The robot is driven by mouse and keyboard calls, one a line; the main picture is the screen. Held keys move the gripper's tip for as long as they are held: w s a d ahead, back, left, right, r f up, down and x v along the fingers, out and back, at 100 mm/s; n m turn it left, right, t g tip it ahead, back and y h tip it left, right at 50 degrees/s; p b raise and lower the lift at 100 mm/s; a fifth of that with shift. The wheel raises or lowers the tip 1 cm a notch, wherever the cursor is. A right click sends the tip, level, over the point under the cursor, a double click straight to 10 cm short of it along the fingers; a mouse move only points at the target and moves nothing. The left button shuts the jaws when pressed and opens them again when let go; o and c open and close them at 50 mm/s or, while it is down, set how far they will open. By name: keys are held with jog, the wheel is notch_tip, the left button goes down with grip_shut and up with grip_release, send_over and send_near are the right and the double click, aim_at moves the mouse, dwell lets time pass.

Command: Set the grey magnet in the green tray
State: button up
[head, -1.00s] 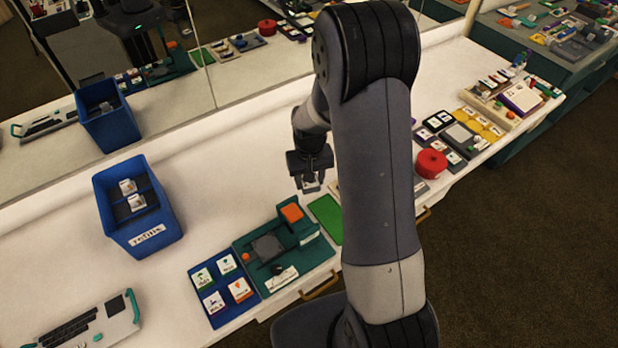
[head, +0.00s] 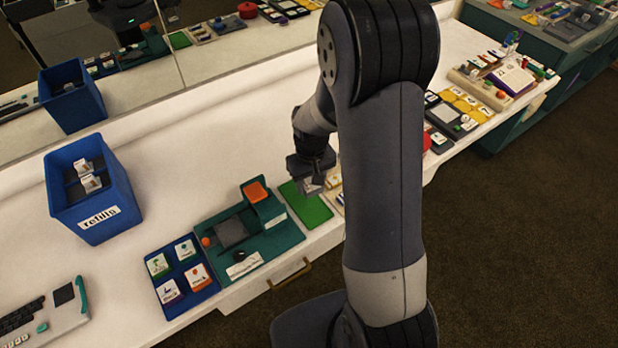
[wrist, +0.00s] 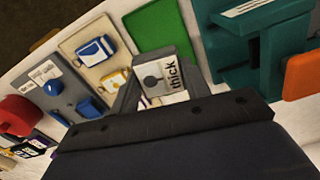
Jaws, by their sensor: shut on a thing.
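My gripper (head: 316,180) is shut on a small grey block with a dark round spot and a white label reading "thick" (wrist: 170,84), which I take for the grey magnet. In the head view the grey magnet (head: 310,186) is partly hidden by the gripper. The green tray (head: 306,207) is a flat bright green rectangle near the table's front edge. The gripper and magnet appear just above its far right part in the head view; the height is unclear. In the wrist view the green tray (wrist: 158,28) shows beyond the held magnet.
A teal device with an orange pad (head: 256,192) stands left of the tray. A blue tray of picture tiles (head: 198,252) and a blue "refills" bin (head: 118,190) are further left. A beige board (wrist: 96,58) lies on the tray's other side. White table (head: 200,150) is clear behind.

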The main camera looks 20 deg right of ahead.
aim_at(314, 191)
jog(key=shift+s+f+n+b, duration=0.85)
jog(key=shift+s+b, duration=0.15)
jog(key=shift+s, duration=0.15)
jog(key=shift+f+b, duration=2.15)
jog(key=shift+f, duration=0.65)
jog(key=o, duration=1.1)
jog(key=shift+o, duration=0.2)
notch_tip(314, 191, up, 11)
jog(key=shift+f+p, duration=0.1)
jog(key=shift+p, duration=0.2)
